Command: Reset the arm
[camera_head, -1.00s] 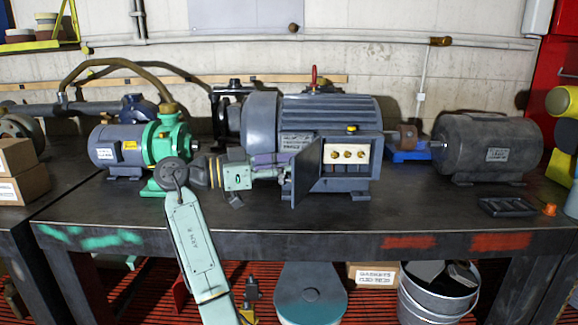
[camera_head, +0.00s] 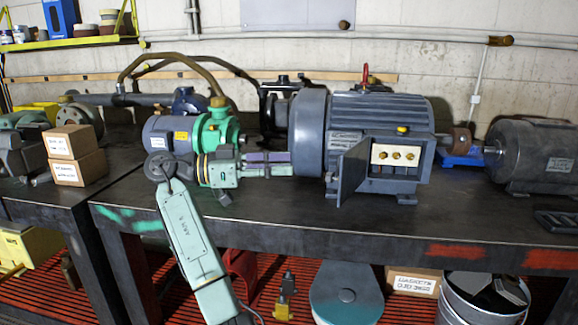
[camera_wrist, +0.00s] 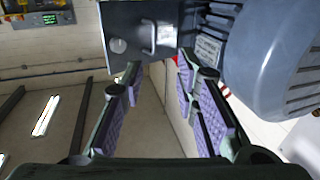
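My gripper (camera_head: 268,163) has purple finger pads and sits at the end of my pale green arm. It is left of the large grey motor (camera_head: 310,130), in front of its rounded end, clear of the open cover (camera_head: 352,172). The motor's terminal box (camera_head: 402,158) shows several brass terminals. In the wrist view my gripper (camera_wrist: 160,85) has its fingers spread apart with nothing between them. The motor (camera_wrist: 275,55) fills the right side of that view, and a dark panel with a silver handle (camera_wrist: 149,38) is at the top.
A green pump with a grey motor (camera_head: 172,138) stands behind my gripper. Small boxes (camera_head: 78,172) sit at left. A dark motor (camera_head: 530,158) is at right. The workbench's (camera_head: 290,212) front strip is mostly bare. A bucket (camera_head: 470,305) stands below.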

